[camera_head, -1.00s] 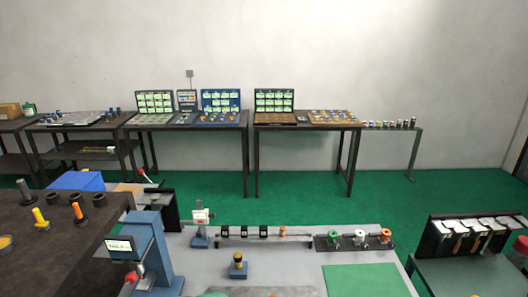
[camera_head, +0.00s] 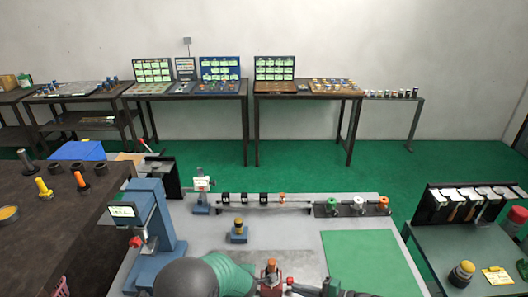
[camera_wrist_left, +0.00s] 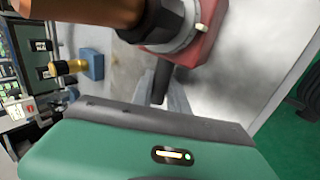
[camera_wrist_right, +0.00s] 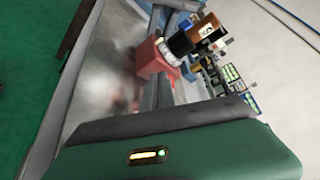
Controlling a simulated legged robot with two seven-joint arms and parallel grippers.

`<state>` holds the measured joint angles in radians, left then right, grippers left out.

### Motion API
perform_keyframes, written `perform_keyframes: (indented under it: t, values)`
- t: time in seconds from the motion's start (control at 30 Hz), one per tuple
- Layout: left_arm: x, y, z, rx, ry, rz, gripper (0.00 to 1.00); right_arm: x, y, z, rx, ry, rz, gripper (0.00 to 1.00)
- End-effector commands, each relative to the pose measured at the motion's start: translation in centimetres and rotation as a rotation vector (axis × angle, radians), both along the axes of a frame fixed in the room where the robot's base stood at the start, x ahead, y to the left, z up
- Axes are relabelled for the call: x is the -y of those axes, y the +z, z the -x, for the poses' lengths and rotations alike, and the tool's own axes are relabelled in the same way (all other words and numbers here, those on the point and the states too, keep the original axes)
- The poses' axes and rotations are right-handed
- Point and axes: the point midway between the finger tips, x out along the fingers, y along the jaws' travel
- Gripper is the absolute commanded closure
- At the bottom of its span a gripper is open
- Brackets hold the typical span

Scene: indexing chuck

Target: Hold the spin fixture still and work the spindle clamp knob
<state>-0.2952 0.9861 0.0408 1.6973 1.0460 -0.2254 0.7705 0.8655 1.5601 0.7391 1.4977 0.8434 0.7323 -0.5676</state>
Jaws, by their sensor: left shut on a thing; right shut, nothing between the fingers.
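The spin fixture (camera_head: 270,284) has a red base and stands at the bottom of the head view. Its spindle clamp knob (camera_head: 271,267) is orange with a dark collar. My left gripper comes in from the left with its green hand; in the left wrist view its fingers (camera_wrist_left: 172,92) are shut on a dark part beside the fixture's red base (camera_wrist_left: 192,40). The knob shows large there (camera_wrist_left: 85,10). My right gripper (camera_head: 308,289) is right of the fixture, shut and empty. In the right wrist view the red base (camera_wrist_right: 153,62) and knob (camera_wrist_right: 208,27) lie ahead of it.
A blue stand with a small screen (camera_head: 123,211) rises left of the fixture. A small blue block with a yellow-topped knob (camera_head: 238,233) stands behind it. A rail (camera_head: 265,205) with black blocks runs along the back. The green mat (camera_head: 365,255) is clear.

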Motion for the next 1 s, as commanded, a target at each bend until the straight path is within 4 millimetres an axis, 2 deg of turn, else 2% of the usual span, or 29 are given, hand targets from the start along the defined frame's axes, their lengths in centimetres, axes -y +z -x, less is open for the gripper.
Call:
perform_keyframes:
  t: [0.6,0.87,1.0]
  values:
    - [0.1,-0.1,0.1,-0.003,-0.001,0.000,1.00,0.1,-0.7,0.1,-0.001,-0.002,0.002,1.00]
    - [0.1,-0.1,0.1,-0.003,-0.001,0.000,1.00,0.1,-0.5,0.9,-0.001,-0.002,0.001,1.00]
    - [0.1,-0.1,0.1,-0.003,-0.001,0.000,1.00,1.4,-0.5,0.8,0.000,-0.004,0.001,1.00]
